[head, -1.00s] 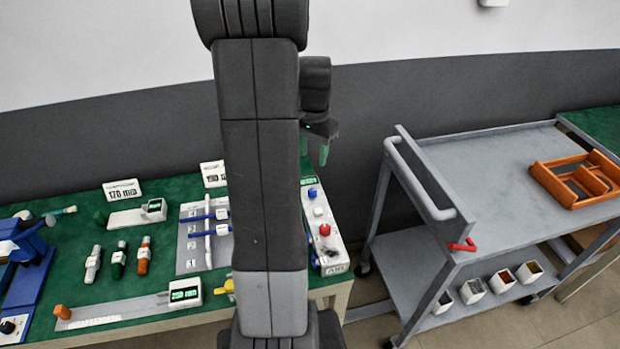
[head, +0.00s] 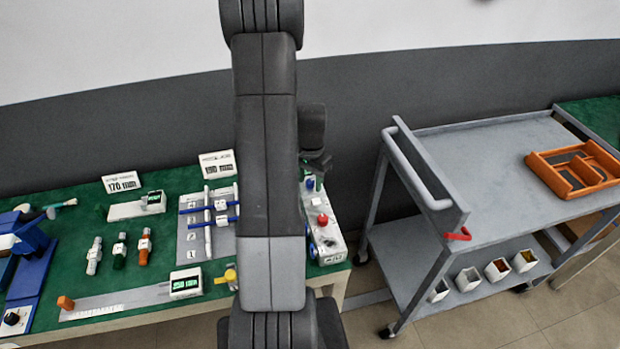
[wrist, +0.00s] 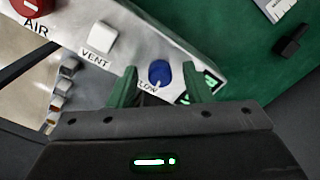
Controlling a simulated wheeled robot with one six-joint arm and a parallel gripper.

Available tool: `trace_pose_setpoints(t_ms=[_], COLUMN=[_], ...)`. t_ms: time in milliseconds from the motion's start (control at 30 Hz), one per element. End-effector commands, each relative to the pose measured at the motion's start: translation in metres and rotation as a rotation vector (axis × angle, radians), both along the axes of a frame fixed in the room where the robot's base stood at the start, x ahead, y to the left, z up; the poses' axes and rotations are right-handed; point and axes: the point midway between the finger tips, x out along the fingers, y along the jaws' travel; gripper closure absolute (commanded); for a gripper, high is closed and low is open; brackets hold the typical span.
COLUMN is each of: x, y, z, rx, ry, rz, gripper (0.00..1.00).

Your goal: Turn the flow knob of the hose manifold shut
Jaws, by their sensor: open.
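The hose manifold is a pale box (head: 327,247) at the right end of the green table in the head view, partly hidden behind my arm. In the wrist view its pale top (wrist: 137,52) carries a blue flow knob (wrist: 160,72) with a partly covered label. My gripper (wrist: 159,69) is open, its two green fingers on either side of the blue knob, with visible gaps. Whether the fingertips are down at knob height I cannot tell. The knob also shows in the head view (head: 310,184), just below my gripper.
Blue-handled valves on a grey plate (head: 190,243) stand left of my arm. A grey cart (head: 480,150) stands right.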

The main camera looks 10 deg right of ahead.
Motion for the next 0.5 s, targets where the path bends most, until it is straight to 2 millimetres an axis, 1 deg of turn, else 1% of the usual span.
trace_pose_setpoints(t_ms=[167,300,400,500], x=[-0.0001,-0.0001,0.0000,0.0000], y=[0.0001,-0.0001,0.0000,0.0000], z=[0.0000,0.0001,0.0002,0.0002], rx=[0.000,0.000,0.000,0.000], ry=[0.000,0.000,0.000,0.000], rz=[0.000,0.000,0.000,0.001], gripper=[0.55,0.82,1.00,1.00])
